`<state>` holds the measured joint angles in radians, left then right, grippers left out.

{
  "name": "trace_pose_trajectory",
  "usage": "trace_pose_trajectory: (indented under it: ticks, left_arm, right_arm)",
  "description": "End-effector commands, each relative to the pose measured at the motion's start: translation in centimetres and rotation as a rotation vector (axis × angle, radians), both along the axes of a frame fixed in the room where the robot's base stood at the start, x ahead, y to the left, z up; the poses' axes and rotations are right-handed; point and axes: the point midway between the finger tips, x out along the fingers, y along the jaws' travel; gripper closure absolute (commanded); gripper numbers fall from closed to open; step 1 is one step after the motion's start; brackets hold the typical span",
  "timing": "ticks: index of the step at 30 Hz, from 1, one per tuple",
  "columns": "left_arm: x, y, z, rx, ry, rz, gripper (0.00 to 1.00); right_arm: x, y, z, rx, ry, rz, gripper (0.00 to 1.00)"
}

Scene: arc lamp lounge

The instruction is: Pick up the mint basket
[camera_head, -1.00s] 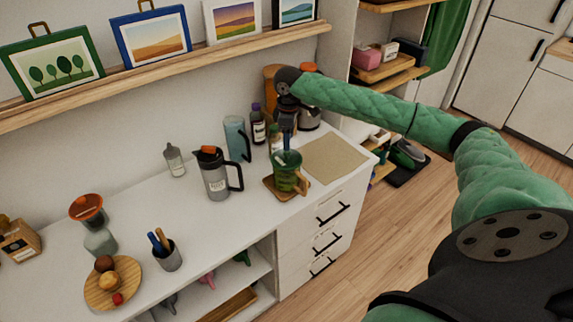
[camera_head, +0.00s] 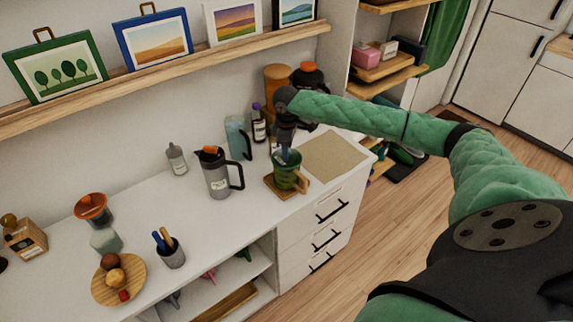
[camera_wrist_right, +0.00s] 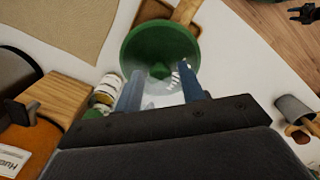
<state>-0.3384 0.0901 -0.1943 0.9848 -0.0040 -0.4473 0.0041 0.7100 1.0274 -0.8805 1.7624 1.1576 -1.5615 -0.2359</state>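A green vessel (camera_head: 284,178) with a wooden handle stands on a wooden coaster (camera_head: 272,189) near the right end of the white cabinet top. I take it to hold the mint basket, but cannot tell the basket apart from it. In the right wrist view it shows from above as a green disc (camera_wrist_right: 160,45) with a small raised centre. My right gripper (camera_head: 288,158) points down at its top. Its two blue fingers (camera_wrist_right: 160,90) are apart, with something pale and glassy visible between them; contact is unclear.
A grey jug (camera_head: 217,178) stands to the left. A tan mat (camera_head: 335,157) lies bare to the right. A cup of utensils (camera_head: 170,255) stands front left.

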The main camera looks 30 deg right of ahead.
Motion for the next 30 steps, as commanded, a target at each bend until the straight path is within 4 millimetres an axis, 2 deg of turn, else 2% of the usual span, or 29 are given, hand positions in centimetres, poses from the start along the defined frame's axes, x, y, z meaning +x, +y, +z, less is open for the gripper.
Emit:
trace_pose_trajectory:
  ticks: [1, 4, 6, 17, 19, 21, 30]
  left_arm:
    - [0.0, 0.0, 0.0, 0.000, 0.000, 0.000, 0.53]
    - [0.0, 0.0, 0.0, 0.000, 0.000, 0.000, 0.53]
    - [0.1, 0.0, 0.0, 0.001, 0.000, 0.000, 0.53]
    - [0.2, 0.0, -0.3, 0.001, 0.001, 0.001, 0.53]
    - [0.8, -0.1, -0.3, -0.001, -0.003, 0.001, 0.53]
    - [2.1, -0.6, 0.5, -0.005, -0.016, -0.001, 0.53]
    - [4.2, -2.2, 3.4, -0.015, 0.008, 0.010, 0.53]
  right_arm:
    - [0.0, 0.0, 0.0, 0.000, 0.000, 0.000, 0.71]
    - [0.0, 0.0, 0.0, 0.000, 0.000, 0.000, 0.90]
    - [0.0, 0.0, 0.0, 0.000, 0.000, 0.000, 1.00]
    - [0.0, 0.0, 0.6, -0.001, -0.001, 0.000, 1.00]
    - [0.1, 0.0, 1.3, 0.000, -0.003, 0.001, 1.00]
    - [0.1, 0.0, 2.4, 0.000, -0.003, 0.000, 1.00]
    - [0.1, 0.0, 7.2, -0.001, -0.002, 0.000, 1.00]
